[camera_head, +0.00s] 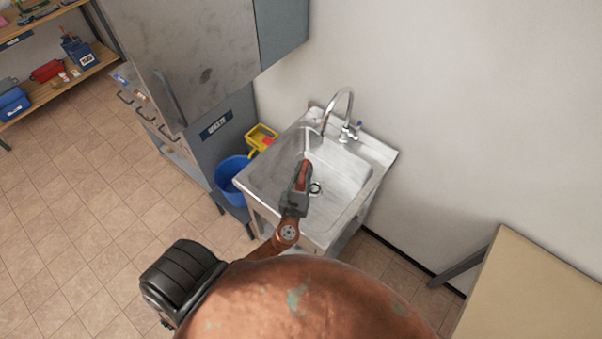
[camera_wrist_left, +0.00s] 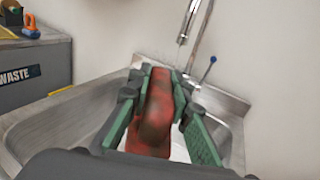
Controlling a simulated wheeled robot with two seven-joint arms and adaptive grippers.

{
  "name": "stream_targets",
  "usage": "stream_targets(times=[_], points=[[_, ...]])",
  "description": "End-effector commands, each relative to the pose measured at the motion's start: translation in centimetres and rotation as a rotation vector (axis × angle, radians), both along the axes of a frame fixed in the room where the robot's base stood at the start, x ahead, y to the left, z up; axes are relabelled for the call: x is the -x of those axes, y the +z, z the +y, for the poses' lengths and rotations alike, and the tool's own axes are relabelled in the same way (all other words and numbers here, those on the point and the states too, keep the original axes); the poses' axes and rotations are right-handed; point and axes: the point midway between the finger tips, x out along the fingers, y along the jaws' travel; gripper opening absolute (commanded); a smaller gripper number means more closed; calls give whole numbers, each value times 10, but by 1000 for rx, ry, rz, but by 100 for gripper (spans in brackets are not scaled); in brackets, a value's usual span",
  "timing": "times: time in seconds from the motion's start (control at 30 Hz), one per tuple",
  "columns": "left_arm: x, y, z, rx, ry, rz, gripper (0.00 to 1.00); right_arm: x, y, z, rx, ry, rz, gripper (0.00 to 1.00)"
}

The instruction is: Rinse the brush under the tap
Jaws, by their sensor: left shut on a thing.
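My left gripper (camera_head: 302,178) reaches over the metal sink (camera_head: 347,206) and is shut on a worn red thing, which I take for the brush (camera_head: 303,168). In the left wrist view the brush (camera_wrist_left: 158,98) sits between the green-padded fingers of my gripper (camera_wrist_left: 160,120); its bristles cannot be made out. The curved chrome tap (camera_head: 350,100) stands at the sink's back edge. In the wrist view the tap's spout (camera_wrist_left: 190,22) ends beyond and above the brush, apart from it. I cannot make out running water. My right gripper is not in view.
A blue bucket (camera_head: 230,177) and a yellow container (camera_head: 262,137) stand left of the sink, beside a grey cabinet (camera_head: 205,60). A small blue-tipped lever (camera_wrist_left: 209,68) sits right of the spout. A beige table (camera_head: 535,295) is at the lower right.

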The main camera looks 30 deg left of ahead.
Motion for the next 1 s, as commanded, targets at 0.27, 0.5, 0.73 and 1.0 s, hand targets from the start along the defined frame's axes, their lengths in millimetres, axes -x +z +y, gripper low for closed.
stream_targets(times=[0.27,0.5,0.73,1.0], points=[[-27,-5,0,0,-2,-1,0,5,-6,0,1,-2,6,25],[-50,-10,1,-1,-2,-2,0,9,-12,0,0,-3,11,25],[-71,-14,2,0,-1,-1,0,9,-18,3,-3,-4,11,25],[-96,-19,3,-1,-2,-2,0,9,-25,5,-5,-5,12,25]])
